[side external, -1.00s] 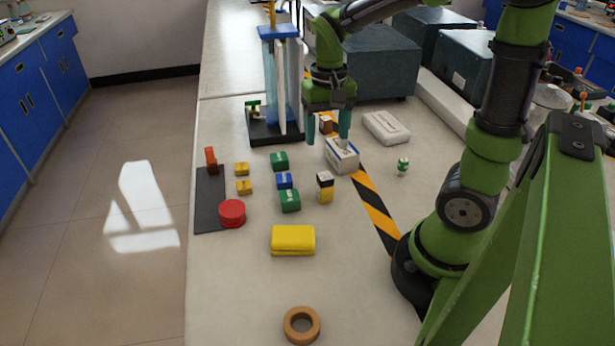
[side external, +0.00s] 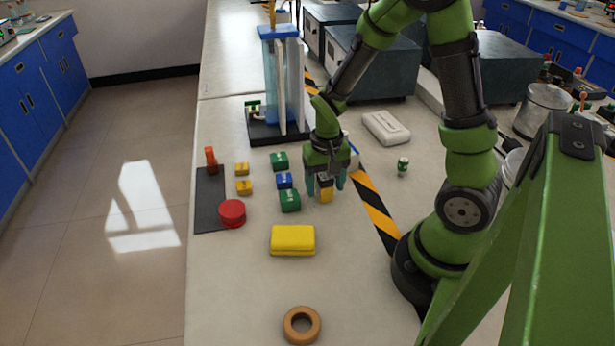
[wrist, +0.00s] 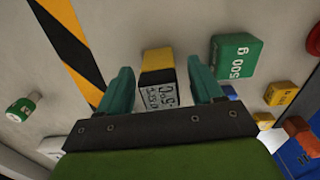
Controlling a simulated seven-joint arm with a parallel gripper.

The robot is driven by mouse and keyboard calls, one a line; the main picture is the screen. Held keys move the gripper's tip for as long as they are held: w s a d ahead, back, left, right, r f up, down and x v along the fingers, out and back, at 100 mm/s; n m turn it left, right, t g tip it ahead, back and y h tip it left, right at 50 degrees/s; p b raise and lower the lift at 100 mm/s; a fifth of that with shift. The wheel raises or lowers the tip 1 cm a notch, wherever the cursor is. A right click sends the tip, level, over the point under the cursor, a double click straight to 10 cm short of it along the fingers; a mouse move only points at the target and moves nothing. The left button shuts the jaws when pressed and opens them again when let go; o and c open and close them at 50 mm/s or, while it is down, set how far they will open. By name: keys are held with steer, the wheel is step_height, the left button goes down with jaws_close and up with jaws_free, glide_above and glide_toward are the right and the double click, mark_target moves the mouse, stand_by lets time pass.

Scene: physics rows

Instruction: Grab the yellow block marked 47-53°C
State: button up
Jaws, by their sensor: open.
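A yellow block with a black band and a white printed label (side external: 326,195) stands on the table under my gripper (side external: 326,187). In the wrist view this block (wrist: 158,72) lies between my two teal fingertips (wrist: 160,68), with gaps on both sides. My gripper is open, pointing down, and holds nothing. The label's print is not clear enough to read as 47-53°C. Two smaller yellow blocks, the upper one (side external: 242,169) and the lower one (side external: 244,187), sit farther left. Their markings cannot be read.
A green block marked 500 g (wrist: 235,55) stands close beside my fingers. A blue block (side external: 284,180) and another green block (side external: 279,161) are just behind it. A yellow sponge-like block (side external: 293,240) lies in front. Striped tape (side external: 375,212) runs to the right.

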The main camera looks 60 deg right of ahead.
steer(key=shift+f, duration=0.1)
steer(key=shift+c, duration=0.3)
steer(key=c, duration=1)
